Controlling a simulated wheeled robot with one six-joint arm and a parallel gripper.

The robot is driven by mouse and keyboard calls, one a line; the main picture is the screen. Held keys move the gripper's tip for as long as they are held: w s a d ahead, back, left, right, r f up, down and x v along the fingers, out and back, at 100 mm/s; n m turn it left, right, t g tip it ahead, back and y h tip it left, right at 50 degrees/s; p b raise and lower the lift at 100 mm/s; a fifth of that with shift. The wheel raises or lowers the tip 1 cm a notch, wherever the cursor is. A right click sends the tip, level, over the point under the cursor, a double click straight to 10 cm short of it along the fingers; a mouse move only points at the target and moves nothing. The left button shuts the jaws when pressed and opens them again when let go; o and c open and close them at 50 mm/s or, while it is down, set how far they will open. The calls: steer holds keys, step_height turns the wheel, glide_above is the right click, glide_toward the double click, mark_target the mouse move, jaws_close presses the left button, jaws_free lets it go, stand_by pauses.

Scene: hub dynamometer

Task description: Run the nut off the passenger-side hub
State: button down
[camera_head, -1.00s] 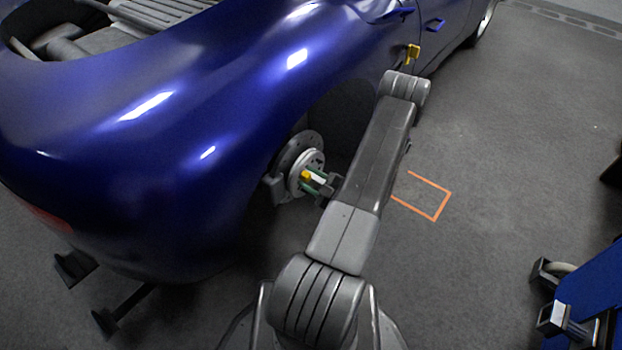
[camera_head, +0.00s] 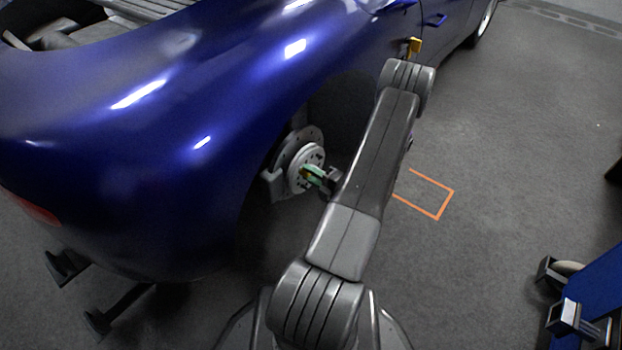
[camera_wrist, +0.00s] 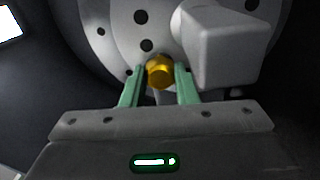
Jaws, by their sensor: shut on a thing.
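The gold nut (camera_wrist: 159,72) sits at the face of the hub (camera_head: 313,155), in front of the drilled brake disc (camera_head: 284,152). The blue car (camera_head: 200,100) has no wheel on this hub. My gripper (camera_head: 310,174) reaches to the hub from the right. In the wrist view its two green fingers (camera_wrist: 159,84) lie on either side of the nut and are shut on it. In the head view the fingers mostly hide the nut. Whether the nut still touches its thread is hard to tell.
A grey block (camera_wrist: 215,50) stands close to the right finger in the wrist view. An orange outline (camera_head: 445,204) marks the floor right of my arm. A blue cart (camera_head: 598,285) stands at the lower right. Dark supports (camera_head: 65,266) show under the car. The floor between is clear.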

steer(key=n+b, duration=0.1)
steer(key=n, duration=0.2)
steer(key=shift+s, duration=0.1)
steer(key=c, duration=1.3)
jaws_free()
steer(key=m+p, duration=0.5)
steer(key=m, duration=0.6)
steer(key=shift+m, duration=0.3)
steer(key=shift+c, duration=0.2)
